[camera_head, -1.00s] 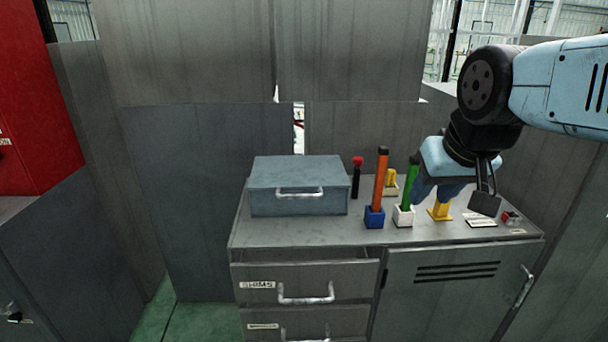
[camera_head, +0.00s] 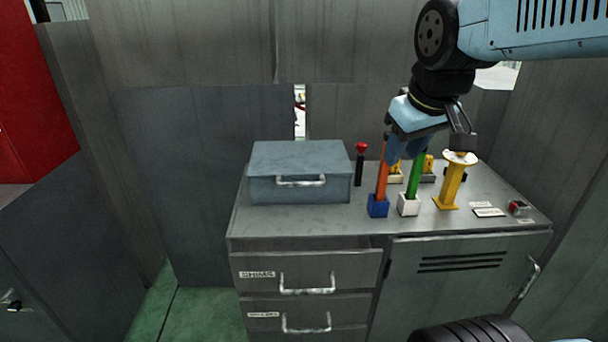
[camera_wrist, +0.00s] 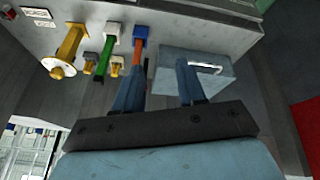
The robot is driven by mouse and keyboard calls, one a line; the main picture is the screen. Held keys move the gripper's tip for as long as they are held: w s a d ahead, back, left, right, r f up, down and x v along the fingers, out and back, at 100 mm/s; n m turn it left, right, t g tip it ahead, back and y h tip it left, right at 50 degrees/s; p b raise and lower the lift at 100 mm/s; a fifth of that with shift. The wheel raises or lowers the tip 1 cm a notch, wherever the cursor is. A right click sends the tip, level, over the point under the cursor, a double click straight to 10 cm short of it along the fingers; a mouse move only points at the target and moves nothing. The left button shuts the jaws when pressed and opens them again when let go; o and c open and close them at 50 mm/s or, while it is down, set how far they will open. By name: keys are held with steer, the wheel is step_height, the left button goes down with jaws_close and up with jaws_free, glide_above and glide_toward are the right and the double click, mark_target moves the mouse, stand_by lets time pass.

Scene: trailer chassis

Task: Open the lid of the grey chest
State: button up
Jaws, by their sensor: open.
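The grey chest (camera_head: 300,189) sits closed on the left of the cabinet top, with a light metal handle (camera_head: 301,181) on its front. The chest also shows in the wrist view (camera_wrist: 221,75), at the right of the gripper, with its handle (camera_wrist: 205,65). My gripper (camera_head: 403,155) is above the cabinet top, right of the chest, around the tops of the orange and green sticks in the picture. In the wrist view its two blue fingers (camera_wrist: 157,80) are apart, with no object held between them. The gripper does not touch the chest.
An orange stick stands in a blue holder (camera_head: 378,206), a green one in a white holder (camera_head: 409,205). A yellow flanged post (camera_head: 452,182) stands to their right, and a red-topped black rod (camera_head: 360,165) beside the chest. The cabinet (camera_head: 455,280) has drawers below; the top drawer is slightly open.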

steer(key=w+a+n+g, duration=0.1)
steer(key=w+a+n, duration=0.55)
steer(key=w, duration=0.25)
steer(key=n+g, duration=0.2)
steer(key=n, duration=0.6)
glide_toward(304, 183)
steer(key=f, duration=0.2)
steer(key=w+f, duration=0.1)
steer(key=f, duration=0.5)
steer(key=shift+w, duration=0.25)
steer(key=shift+c, duration=0.4)
jaws_close()
